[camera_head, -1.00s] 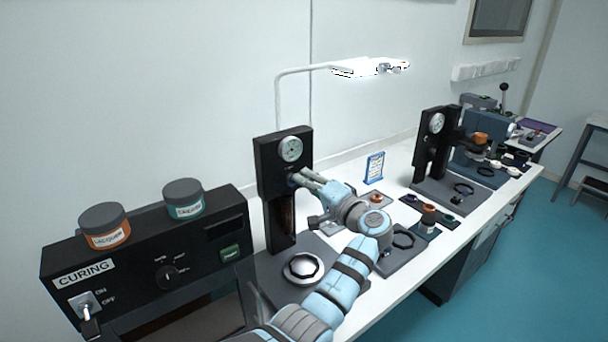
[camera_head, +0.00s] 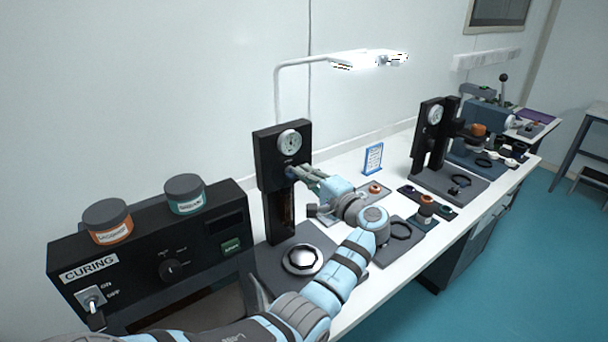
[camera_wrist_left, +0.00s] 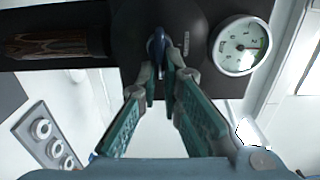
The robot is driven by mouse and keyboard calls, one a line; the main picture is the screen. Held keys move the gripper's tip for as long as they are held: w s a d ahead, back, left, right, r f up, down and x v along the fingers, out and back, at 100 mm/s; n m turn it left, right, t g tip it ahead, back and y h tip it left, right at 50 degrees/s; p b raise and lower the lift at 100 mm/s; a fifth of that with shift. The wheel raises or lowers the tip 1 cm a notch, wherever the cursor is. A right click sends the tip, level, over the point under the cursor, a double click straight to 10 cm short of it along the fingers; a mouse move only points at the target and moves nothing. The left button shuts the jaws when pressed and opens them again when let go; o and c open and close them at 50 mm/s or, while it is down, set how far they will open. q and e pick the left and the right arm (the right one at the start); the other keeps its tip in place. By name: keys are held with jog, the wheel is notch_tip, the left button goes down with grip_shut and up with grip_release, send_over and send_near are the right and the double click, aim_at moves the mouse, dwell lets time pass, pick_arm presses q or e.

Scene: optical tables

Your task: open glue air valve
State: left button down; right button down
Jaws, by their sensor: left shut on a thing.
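The glue air valve is a small blue knob (camera_wrist_left: 156,45) on the black upright panel (camera_head: 268,150), below a round white gauge (camera_head: 290,142). The gauge also shows in the left wrist view (camera_wrist_left: 240,46), beside the knob. My left gripper (camera_head: 293,172) reaches the panel from the right in the head view. In the left wrist view its fingertips (camera_wrist_left: 160,68) are closed around the knob. In the head view the fingers mostly hide the knob. My right gripper is not in view.
A black curing box (camera_head: 150,255) with a lacquer jar (camera_head: 108,222) and a grease jar (camera_head: 185,195) on top stands at left. A round silver part (camera_head: 302,259) sits on the grey base below the panel. A lamp (camera_head: 365,60) hangs above. A second gauge stand (camera_head: 430,140) is farther right.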

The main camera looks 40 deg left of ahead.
pick_arm(q)
jog(key=c, duration=1.8)
grip_release()
jog(key=shift+w+d, duration=0.1)
jog(key=shift+o, duration=0.2)
jog(key=v, duration=1.2)
